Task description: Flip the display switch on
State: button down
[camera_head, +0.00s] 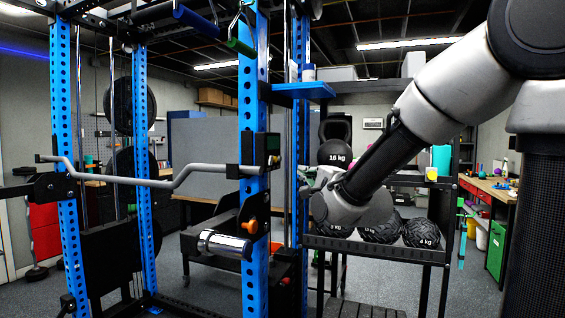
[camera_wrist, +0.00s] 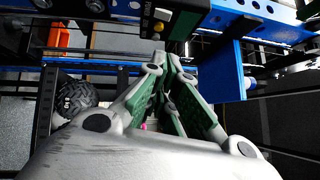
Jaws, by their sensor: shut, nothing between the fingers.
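A small dark display box (camera_head: 268,148) with a greenish screen is fixed to the blue rack upright in the head view. In the wrist view, the dark box (camera_wrist: 172,18) with pale lettering and a small yellow knob (camera_wrist: 158,27) shows at the top centre. I cannot tell the switch's position. My gripper (camera_head: 308,186) is to the right of the upright and lower than the display, in front of the shelf. In the wrist view my gripper (camera_wrist: 167,62) has its green-padded fingers together and empty, pointing toward the box, apparently short of it.
A bent bar (camera_head: 180,178) crosses the rack at left. A chrome roller (camera_head: 224,244) juts out low on the upright. A blue ledge (camera_head: 304,91) is above my gripper. A kettlebell (camera_head: 335,146) and several balls (camera_head: 421,233) sit on the shelf behind my arm.

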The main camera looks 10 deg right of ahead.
send_near(271, 160)
jog(key=w+d, duration=0.5)
jog(key=shift+w+a+r, duration=0.35)
jog(key=shift+w+a, duration=0.25)
jog(key=shift+a, duration=0.2)
jog(key=shift+w+a+r, duration=0.4)
jog(key=shift+w+a, duration=0.25)
jog(key=shift+a, duration=0.15)
jog(key=shift+w+a+r+n+g, duration=0.2)
jog(key=shift+a+n+g, duration=0.1)
jog(key=shift+g, duration=0.1)
jog(key=shift+s+d, duration=0.15)
jog(key=shift+d, duration=0.05)
